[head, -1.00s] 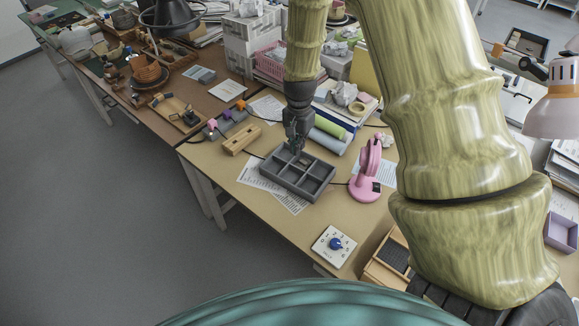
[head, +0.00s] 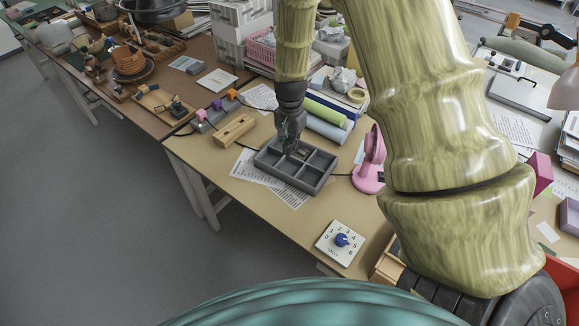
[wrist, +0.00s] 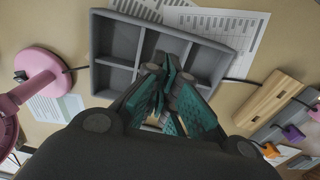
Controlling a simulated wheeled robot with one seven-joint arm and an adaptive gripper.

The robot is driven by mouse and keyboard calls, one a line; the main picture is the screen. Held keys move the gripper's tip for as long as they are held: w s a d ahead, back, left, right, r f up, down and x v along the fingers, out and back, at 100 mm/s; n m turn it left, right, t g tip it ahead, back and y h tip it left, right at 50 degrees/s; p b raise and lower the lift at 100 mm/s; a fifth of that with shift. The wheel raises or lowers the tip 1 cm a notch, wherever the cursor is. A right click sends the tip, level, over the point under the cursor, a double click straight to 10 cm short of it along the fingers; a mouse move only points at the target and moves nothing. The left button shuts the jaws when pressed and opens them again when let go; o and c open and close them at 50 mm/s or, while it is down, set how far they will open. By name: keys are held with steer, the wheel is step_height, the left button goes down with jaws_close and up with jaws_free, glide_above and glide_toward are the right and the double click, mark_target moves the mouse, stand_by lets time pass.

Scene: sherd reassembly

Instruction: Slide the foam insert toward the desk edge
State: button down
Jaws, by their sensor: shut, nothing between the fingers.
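The foam insert (head: 318,181) is a dark grey tray with several square compartments. It lies on the tan desk (head: 228,172), partly over printed sheets, set back from the desk's front edge. It also shows in the wrist view (wrist: 103,50). My gripper (head: 290,150) points down over the insert's far left part, with its fingertips at or in a compartment there. In the wrist view my gripper's teal fingers (wrist: 172,90) are close together with nothing held. The fingers hide part of the insert, and I cannot tell whether they touch a wall.
A pink fan-like object (head: 370,165) stands right of the insert. A wooden block (head: 234,131) lies to its left, and green and grey rolls (head: 325,118) lie behind. A white dial box (head: 340,243) sits near the front edge. Desk between insert and edge is mostly clear, with paper.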

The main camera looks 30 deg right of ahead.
mark_target(290, 173)
steer(key=shift+f+p, duration=1.45)
steer(key=shift+f, duration=3.55)
steer(key=shift+w+a, duration=0.1)
